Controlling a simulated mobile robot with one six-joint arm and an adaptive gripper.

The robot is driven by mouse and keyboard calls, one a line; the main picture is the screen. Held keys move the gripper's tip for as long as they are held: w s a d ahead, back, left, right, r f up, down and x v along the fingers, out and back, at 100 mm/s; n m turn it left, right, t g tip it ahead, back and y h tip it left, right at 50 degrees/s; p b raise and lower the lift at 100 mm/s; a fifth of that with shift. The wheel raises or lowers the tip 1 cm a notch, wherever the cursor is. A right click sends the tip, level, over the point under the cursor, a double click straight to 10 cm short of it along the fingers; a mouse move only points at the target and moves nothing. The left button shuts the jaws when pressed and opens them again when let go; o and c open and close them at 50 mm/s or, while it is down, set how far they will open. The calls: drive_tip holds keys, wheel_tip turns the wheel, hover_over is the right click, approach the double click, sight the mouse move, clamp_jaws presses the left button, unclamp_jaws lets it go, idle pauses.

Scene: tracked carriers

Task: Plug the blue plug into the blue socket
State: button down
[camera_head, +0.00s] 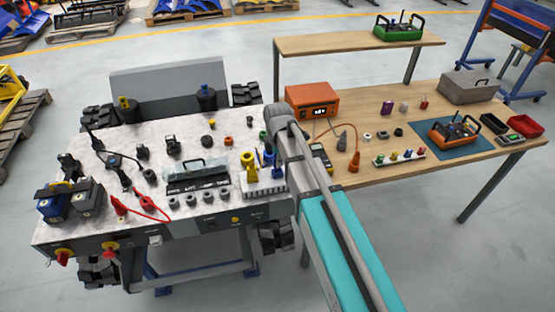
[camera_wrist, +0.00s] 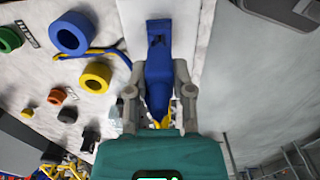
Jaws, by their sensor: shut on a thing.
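My gripper (camera_wrist: 158,92) is shut on the blue plug (camera_wrist: 158,70) in the wrist view. The plug's long body points away from the fingers, over a white strip. A blue ring-shaped piece (camera_wrist: 73,33) with a dark hole lies to the left, apart from the plug; I cannot tell whether it is the blue socket. In the head view my arm comes in from the lower right and covers much of the gripper. A small blue part (camera_head: 268,157) shows beside the arm, above a white block (camera_head: 265,186); which blue part it is, I cannot tell.
A yellow ring (camera_wrist: 95,77), a green ring (camera_wrist: 10,40) and an orange ring (camera_wrist: 55,96) lie near the blue one. A blue-and-yellow cable runs between them. The grey bench (camera_head: 130,185) holds many small parts and red leads. A wooden table (camera_head: 440,160) stands right.

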drive_tip(key=shift+f+b, duration=1.35)
idle(1.8)
drive_tip(key=shift+c, duration=2.1)
unclamp_jaws()
drive_tip(key=shift+r, duration=0.15)
wheel_tip(320, 180, up, 3)
drive_tip(key=p, duration=0.3)
drive_tip(key=shift+r, duration=0.1)
wheel_tip(320, 180, up, 6)
drive_tip(key=s+p, duration=0.1)
drive_tip(key=p, duration=0.6)
drive_tip(key=shift+s+a+r, duration=0.25)
drive_tip(key=shift+s+a, duration=0.05)
drive_tip(key=shift+a, duration=0.1)
